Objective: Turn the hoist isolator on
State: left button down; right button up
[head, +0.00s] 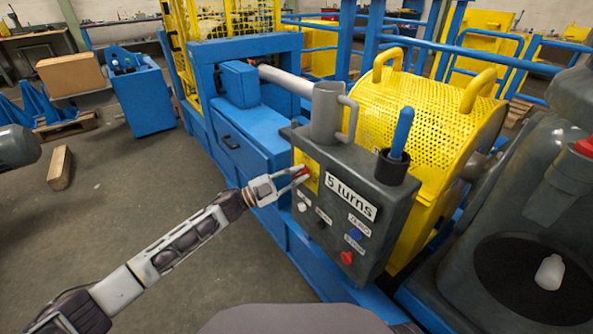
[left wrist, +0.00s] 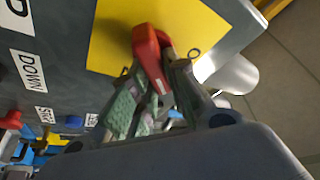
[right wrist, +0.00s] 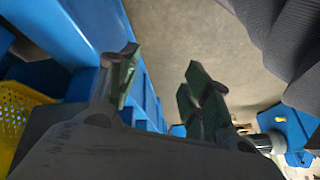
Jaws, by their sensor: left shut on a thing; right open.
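The hoist isolator is a red handle (left wrist: 150,55) on a yellow plate (left wrist: 112,30) at the upper left of the grey control box (head: 372,236). My left gripper (head: 300,178) is at this plate, its fingers shut on the red handle. In the left wrist view the handle sits between the padded fingertips (left wrist: 155,82). In the head view the fingers partly hide the handle. My right gripper (right wrist: 160,82) is open and empty in the right wrist view, away from the box; it does not show in the head view.
The box carries a "5 turns" label (head: 351,195), a red knob (head: 346,257), a blue button (head: 355,233), a grey mug (head: 327,113) and a blue-handled tool in a black cup (head: 391,168). A yellow mesh guard (head: 420,110) stands behind. Open floor lies left.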

pick_arm(q)
jog(key=shift+s+d+f+m+g+y+p, duration=0.15)
jog(key=shift+m+g+y+p, duration=0.4)
jog(key=shift+m, duration=1.15)
jog(key=shift+a+f+m+g+y+p, duration=0.2)
jog(key=shift+m+g+p, duration=0.45)
jog(key=shift+m, duration=1.05)
jog(key=shift+s+d+f+m+g+y+p, duration=0.15)
jog(key=shift+m+g+y+p, duration=0.5)
jog(key=shift+m, duration=1.05)
pick_arm(e)
notch_tip(320, 180, up, 7)
jog(key=s+d+g+h, duration=0.1)
jog(key=d, duration=0.1)
jog(key=shift+d, duration=0.3)
pick_arm(q)
jog(key=shift+w+t, duration=0.1)
jog(key=shift+t, duration=0.15)
jog(key=c, duration=1.4)
grip_release()
pick_arm(e)
jog(key=shift+s, duration=0.1)
pick_arm(q)
jog(key=shift+v, duration=6)
